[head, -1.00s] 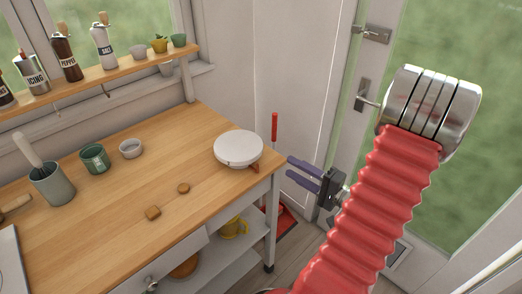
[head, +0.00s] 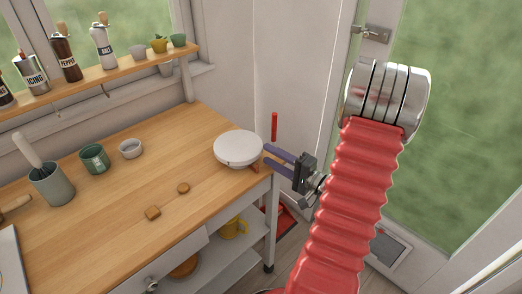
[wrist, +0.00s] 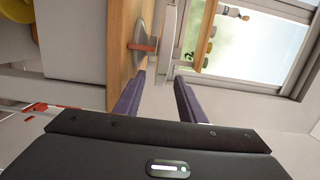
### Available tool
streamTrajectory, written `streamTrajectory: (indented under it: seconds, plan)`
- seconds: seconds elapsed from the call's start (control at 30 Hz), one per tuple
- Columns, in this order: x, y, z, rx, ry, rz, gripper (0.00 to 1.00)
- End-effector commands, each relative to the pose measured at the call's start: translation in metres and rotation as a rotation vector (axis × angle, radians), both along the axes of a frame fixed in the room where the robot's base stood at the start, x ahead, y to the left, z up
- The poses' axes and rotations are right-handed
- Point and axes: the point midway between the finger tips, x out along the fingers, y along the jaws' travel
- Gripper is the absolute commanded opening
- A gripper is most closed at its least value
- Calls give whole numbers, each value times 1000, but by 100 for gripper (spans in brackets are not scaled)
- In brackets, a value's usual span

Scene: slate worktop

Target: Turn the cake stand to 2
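The cake stand (head: 238,147) is a round white plate on a low foot, at the right end of the wooden worktop. A small brown-red piece (head: 255,168) shows under its rim. In the wrist view the stand (wrist: 171,38) appears on its side, with the brown-red piece (wrist: 144,47) at its grey foot. I cannot make out any number on it. My gripper (head: 267,156) is open, its two purple fingers pointing left at the stand's right rim. The wrist view shows the fingers (wrist: 160,77) apart with the rim close to their tips; I cannot tell whether they touch.
A shelf (head: 120,72) with bottles runs behind. A yellow jug (head: 235,228) stands below.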

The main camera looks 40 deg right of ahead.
Motion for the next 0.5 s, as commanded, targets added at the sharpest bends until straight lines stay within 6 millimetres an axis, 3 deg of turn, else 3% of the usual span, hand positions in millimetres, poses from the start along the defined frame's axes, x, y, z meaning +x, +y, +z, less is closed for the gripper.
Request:
streamTrajectory:
  seconds: [0.3,0.5]
  plan:
    - [38,6,0,0,0,3,36]
    - [48,6,0,0,0,0,36]
